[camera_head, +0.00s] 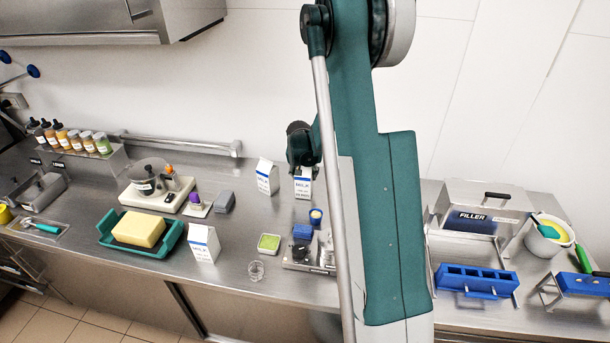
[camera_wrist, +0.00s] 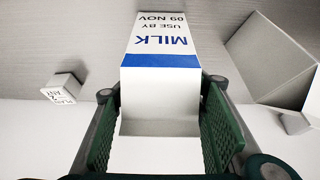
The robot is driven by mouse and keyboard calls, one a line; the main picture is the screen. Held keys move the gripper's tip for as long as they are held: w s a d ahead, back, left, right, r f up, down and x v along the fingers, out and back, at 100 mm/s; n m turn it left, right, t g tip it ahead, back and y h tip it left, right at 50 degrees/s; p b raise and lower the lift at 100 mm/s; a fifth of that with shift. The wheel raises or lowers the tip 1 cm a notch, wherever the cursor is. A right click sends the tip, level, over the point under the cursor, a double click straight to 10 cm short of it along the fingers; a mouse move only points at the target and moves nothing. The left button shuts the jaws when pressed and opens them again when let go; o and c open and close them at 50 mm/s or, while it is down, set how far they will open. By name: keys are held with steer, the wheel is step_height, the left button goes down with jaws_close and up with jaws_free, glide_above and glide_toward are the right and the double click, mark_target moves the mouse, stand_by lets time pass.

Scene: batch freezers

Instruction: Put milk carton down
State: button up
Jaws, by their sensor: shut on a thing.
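My gripper (camera_wrist: 160,95) is shut on a white milk carton (camera_wrist: 163,50) with a blue band; its green pads press on the carton's two sides. The print "MILK, USE BY 09 NOV" reads upside down in the wrist view. In the head view a carton (camera_head: 303,188) stands directly below my wrist, partly beside my arm, and appears to be the held one. The fingers are hidden there. I cannot tell whether its base touches the counter. A second milk carton (camera_head: 267,177) stands just left of it. A third (camera_head: 204,244) stands nearer the front edge.
The steel counter (camera_head: 238,230) has bare room between the front carton and the back ones. A green tray (camera_head: 115,243) with a yellow block, a pot on a scale (camera_head: 155,190), a green-topped dish (camera_head: 269,243) and a clear glass (camera_head: 256,270) stand around. Blue-topped items (camera_head: 302,232) are near my arm.

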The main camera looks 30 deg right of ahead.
mark_target(304, 167)
steer(key=shift+f, duration=0.15)
steer(key=o, duration=1.2)
steer(key=shift+r, duration=0.25)
steer(key=shift+v, duration=5.85)
steer(key=shift+s+a+r, duration=0.1)
steer(key=shift+r, duration=0.05)
